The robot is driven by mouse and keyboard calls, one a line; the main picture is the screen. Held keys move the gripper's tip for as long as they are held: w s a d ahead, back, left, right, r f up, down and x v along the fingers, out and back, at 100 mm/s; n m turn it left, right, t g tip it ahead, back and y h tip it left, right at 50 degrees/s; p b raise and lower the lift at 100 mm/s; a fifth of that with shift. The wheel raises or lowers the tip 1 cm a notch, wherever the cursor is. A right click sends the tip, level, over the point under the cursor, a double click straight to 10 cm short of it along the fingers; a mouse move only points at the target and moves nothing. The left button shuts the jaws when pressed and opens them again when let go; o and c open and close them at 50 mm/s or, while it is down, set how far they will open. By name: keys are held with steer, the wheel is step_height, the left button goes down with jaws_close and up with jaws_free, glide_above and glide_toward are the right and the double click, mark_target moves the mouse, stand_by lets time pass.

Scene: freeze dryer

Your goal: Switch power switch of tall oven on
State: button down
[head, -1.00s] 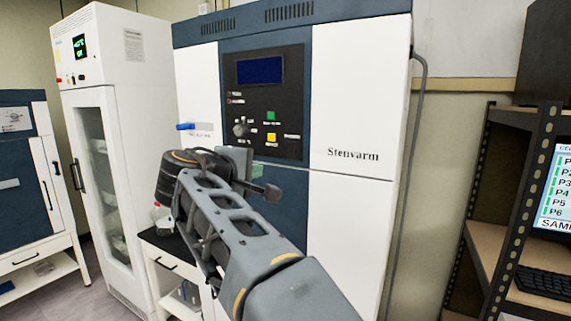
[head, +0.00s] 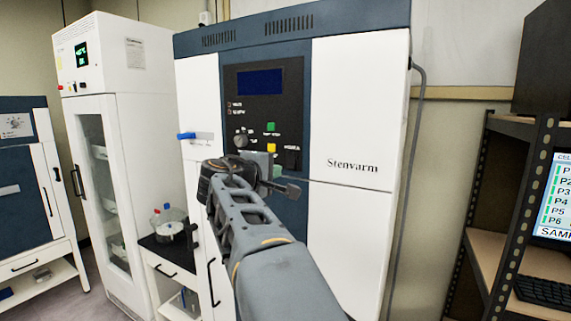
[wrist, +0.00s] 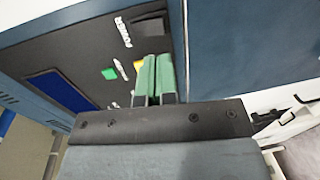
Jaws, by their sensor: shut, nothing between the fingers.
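The tall oven (head: 352,110) is a white and dark blue cabinet marked "Stenvarm". Its black control panel (head: 285,90) has a dark blue screen, a knob, a green button and a yellow button. The power switch (head: 292,159) is a small black rocker at the panel's lower right; it also shows in the wrist view (wrist: 150,24) beside the "POWER" lettering. I cannot tell its position. My gripper (head: 277,171) is just below and left of the switch in the head view. In the wrist view its green fingers (wrist: 155,72) are together and empty, pointing toward the switch and partly covering the yellow button.
A low cart (head: 160,256) with bottles stands at the lower left, beside a white glass-door cabinet (head: 110,180). A shelf rack (head: 513,215) with a monitor stands at the right.

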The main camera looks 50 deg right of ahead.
mark_target(290, 167)
steer(key=p+x, duration=0.2)
steer(key=x, duration=0.4)
steer(key=shift+w+d, duration=0.1)
steer(key=shift+d, duration=0.3)
steer(key=shift+f, duration=0.1)
